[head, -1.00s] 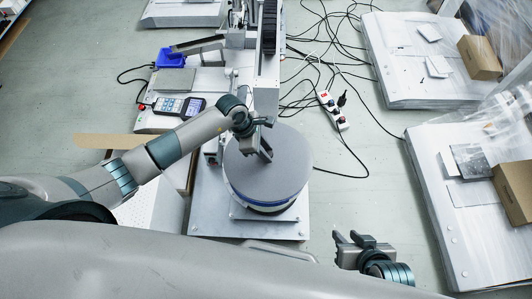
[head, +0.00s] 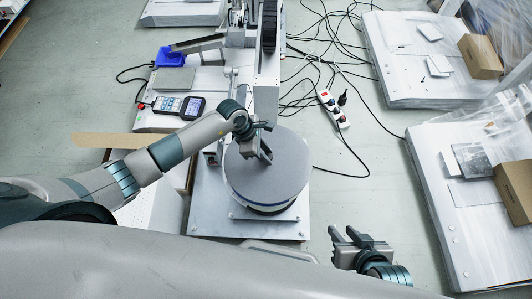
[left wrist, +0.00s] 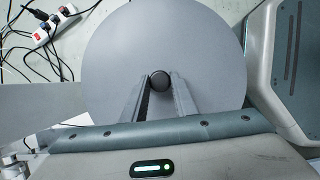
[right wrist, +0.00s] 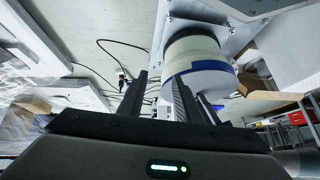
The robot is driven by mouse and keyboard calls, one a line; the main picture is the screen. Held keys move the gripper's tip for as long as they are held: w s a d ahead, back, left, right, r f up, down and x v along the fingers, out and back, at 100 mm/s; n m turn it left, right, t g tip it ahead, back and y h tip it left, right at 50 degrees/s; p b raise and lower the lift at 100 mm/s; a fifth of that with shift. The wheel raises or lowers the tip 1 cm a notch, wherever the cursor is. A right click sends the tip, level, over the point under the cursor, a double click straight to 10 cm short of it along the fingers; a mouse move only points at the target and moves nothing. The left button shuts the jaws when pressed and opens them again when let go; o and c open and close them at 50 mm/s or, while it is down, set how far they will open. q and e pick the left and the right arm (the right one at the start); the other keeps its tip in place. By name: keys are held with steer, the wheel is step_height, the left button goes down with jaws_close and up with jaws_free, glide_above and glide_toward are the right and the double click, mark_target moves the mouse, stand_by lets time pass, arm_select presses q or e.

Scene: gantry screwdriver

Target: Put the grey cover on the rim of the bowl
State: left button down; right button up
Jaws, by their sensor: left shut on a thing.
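The grey cover (head: 285,165) is a flat round disc with a dark knob (left wrist: 159,80) at its centre. My left gripper (head: 265,155) is shut on this knob from above. The cover lies over the bowl (head: 262,207), hiding its opening and most of its rim. In the right wrist view the bowl (right wrist: 190,48) shows as a pale round body with a blue band. I cannot tell whether the cover rests fully on the rim. My right gripper (head: 343,231) is open and empty, low and to the right of the bowl.
The bowl stands on a grey metal base plate (head: 225,228) below the gantry column (head: 266,95). A handheld meter (head: 180,106) and a blue bin (head: 170,56) lie behind on the left. A power strip (head: 333,109) and cables lie on the floor to the right.

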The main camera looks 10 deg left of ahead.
steer(key=shift+a+r, duration=0.1)
steer(key=shift+a, duration=0.1)
arm_select(q)
steer(key=c, duration=1.4)
jaws_free()
steer(key=shift+c, duration=0.2)
arm_select(e)
steer(key=shift+s+d, duration=0.1)
steer(key=shift+w+d, duration=0.15)
steer(key=shift+w, duration=0.05)
arm_select(q)
steer(key=shift+r+p, duration=0.45)
steer(key=shift+r, duration=0.05)
steer(key=p+v, duration=0.1)
steer(key=v, duration=1.1)
arm_select(e)
steer(key=s+d, duration=0.1)
steer(key=s+d+g+h, duration=0.1)
steer(key=shift+d+f, duration=0.3)
arm_select(q)
steer(key=shift+s+d, duration=0.1)
arm_select(e)
steer(key=shift+w, duration=0.2)
